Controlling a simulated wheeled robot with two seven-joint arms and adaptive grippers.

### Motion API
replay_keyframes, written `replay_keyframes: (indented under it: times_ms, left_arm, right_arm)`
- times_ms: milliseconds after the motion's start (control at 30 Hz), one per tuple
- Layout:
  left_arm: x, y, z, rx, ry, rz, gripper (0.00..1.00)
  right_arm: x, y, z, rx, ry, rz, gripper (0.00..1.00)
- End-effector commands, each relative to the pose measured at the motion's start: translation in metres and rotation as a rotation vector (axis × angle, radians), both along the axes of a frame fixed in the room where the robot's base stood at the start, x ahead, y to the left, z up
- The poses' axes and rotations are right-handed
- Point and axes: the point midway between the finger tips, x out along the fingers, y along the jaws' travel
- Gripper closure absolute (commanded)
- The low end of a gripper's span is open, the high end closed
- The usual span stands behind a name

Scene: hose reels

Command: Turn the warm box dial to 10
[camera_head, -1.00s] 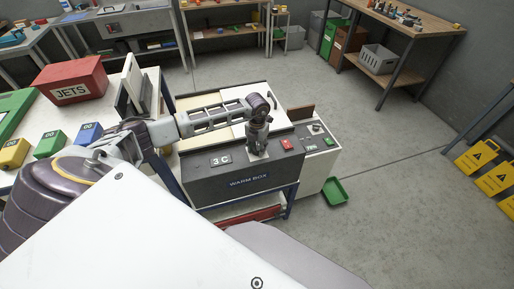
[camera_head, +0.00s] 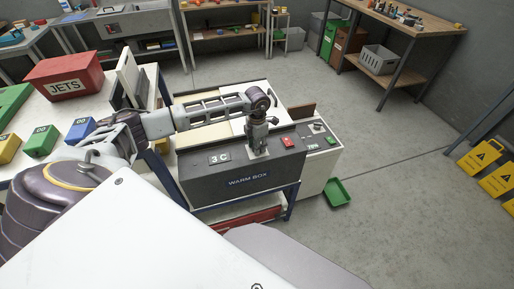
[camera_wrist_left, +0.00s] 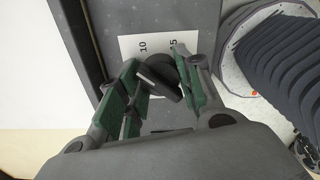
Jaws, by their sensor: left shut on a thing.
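My left gripper (camera_head: 258,151) reaches down onto this panel and hides the dial in the head view. The left wrist view shows the black dial (camera_wrist_left: 160,79) between the two green-padded fingers of my left gripper (camera_wrist_left: 157,82), which is shut on it. The dial's exact setting is hard to read. My right gripper is out of view.
A white unit (camera_head: 318,165) with small controls adjoins the warm box on the right. A green tray (camera_head: 337,193) lies on the floor beside it. A red JETS box (camera_head: 65,78) and coloured blocks sit on the left table.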

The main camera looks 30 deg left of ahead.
Motion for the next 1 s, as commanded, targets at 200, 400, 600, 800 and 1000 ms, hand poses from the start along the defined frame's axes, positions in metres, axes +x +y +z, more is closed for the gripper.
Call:
replay_keyframes:
  times_ms: [200, 400, 600, 800, 1000]
  left_arm:
    - [0.0, 0.0, -0.003, 0.002, -0.001, -0.178, 0.89]
    - [0.0, 0.0, -0.002, 0.002, 0.001, -0.322, 0.89]
    - [0.0, 0.0, -0.001, 0.001, 0.0, -0.426, 0.89]
    - [0.0, 0.0, -0.001, 0.001, 0.001, -0.477, 0.89]
    - [-0.001, 0.0, -0.001, 0.0, 0.002, -0.49, 0.89]
  right_arm:
    - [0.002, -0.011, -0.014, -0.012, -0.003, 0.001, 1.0]
    - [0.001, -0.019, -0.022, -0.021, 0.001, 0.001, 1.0]
    - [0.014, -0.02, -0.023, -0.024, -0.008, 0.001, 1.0]
    - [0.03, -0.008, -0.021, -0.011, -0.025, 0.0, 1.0]
    - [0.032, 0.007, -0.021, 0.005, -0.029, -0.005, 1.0]
